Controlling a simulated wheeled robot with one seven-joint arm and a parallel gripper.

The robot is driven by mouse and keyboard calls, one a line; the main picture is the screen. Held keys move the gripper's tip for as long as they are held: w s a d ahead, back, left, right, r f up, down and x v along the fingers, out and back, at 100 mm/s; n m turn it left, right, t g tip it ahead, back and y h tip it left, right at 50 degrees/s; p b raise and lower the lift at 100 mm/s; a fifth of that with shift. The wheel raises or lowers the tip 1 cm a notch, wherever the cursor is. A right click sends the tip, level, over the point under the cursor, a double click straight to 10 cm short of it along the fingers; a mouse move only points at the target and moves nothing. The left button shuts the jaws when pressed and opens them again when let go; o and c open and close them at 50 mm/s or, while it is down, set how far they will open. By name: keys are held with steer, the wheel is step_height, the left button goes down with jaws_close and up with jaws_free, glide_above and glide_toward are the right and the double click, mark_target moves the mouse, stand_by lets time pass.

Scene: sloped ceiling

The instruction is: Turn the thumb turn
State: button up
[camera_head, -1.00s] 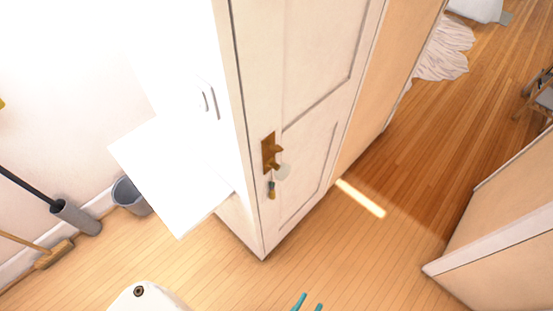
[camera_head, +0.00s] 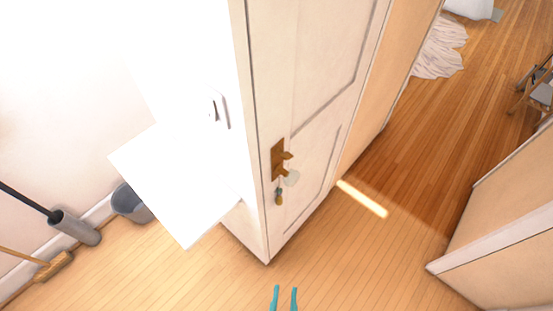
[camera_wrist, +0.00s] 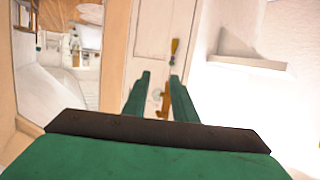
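The white door (camera_head: 305,110) carries a brass plate (camera_head: 278,158) with a small brass piece jutting out, a pale round knob (camera_head: 292,177) and a smaller brass and dark fitting (camera_head: 279,196) below. I cannot tell which brass piece is the thumb turn. In the wrist view, a brass fitting (camera_wrist: 174,46) shows beyond the fingertips, and brass hardware (camera_wrist: 181,103) is partly hidden by a finger. My gripper (camera_head: 284,290) has two teal fingers, apart and empty, below the fittings in the head view. It also shows in the wrist view (camera_wrist: 160,77); no contact is visible.
A white shelf-like panel (camera_head: 180,190) juts out left of the door. A grey bucket (camera_head: 131,203), a grey cylinder (camera_head: 75,227) and a broom (camera_head: 52,267) stand by the left wall. A low partition (camera_head: 500,250) is at right. The wooden floor between is clear.

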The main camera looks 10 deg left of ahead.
steer(key=w+d+f+g, duration=0.2)
steer(key=w+d+f, duration=0.2)
steer(key=w+f, duration=0.45)
steer(key=n+g+y, duration=0.3)
steer(key=n+y, duration=1.2)
steer(key=n, duration=0.8)
glide_toward(290, 158)
steer(key=x, duration=0.8)
steer(key=shift+w+f, duration=0.1)
steer(key=shift+f, duration=0.1)
jaws_close()
